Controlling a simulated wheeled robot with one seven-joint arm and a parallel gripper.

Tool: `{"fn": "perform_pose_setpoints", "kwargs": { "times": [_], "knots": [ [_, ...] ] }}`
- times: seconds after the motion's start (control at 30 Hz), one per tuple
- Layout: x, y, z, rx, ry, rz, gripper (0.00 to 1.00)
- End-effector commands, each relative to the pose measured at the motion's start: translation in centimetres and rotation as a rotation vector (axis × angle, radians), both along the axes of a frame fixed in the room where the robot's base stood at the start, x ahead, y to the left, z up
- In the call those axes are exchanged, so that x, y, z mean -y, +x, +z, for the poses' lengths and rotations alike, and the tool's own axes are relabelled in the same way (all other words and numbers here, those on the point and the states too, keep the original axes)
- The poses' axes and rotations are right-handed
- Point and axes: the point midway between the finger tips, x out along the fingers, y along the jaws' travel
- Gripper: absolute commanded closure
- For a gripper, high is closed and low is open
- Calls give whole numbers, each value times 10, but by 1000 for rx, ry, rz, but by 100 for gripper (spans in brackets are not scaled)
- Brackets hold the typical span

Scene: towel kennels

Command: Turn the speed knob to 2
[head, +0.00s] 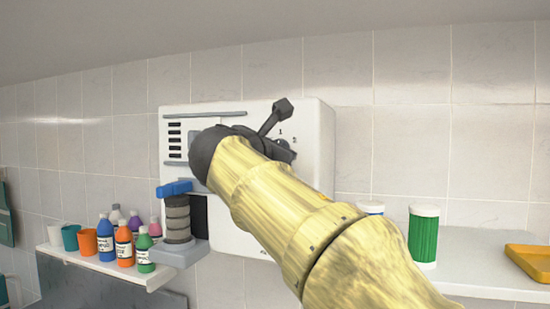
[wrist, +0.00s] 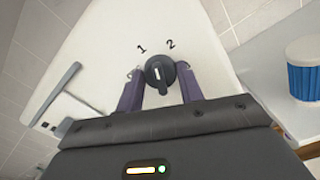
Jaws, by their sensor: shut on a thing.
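The speed knob (wrist: 160,70) is a dark round knob with a short white mark, on the white front of a wall-mounted machine (head: 318,150). In the wrist view the printed 1 (wrist: 142,48) is above left of it and the 2 (wrist: 171,44) above right. The white mark stands nearly upright in the wrist view; I cannot tell exactly which number it points at. My gripper (wrist: 159,76) is shut on the knob, one purple finger on each side.
A shelf (head: 100,262) at left holds several bottles and cups. A grey stacked cylinder (head: 177,218) with a blue lever (head: 174,188) is at the machine's lower left. At right are a green canister (head: 423,236) and a yellow tray (head: 528,262).

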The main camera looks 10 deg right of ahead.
Motion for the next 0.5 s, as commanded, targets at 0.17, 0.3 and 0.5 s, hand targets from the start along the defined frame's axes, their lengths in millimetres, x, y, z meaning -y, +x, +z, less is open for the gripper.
{"fn": "perform_pose_setpoints", "kwargs": {
  "times": [0.17,0.3,0.5],
  "knots": [
    [1,0,-3,94,141,-2,86],
    [0,0,-4,165,249,-2,86],
    [1,0,-3,249,375,-1,86]
  ]
}}
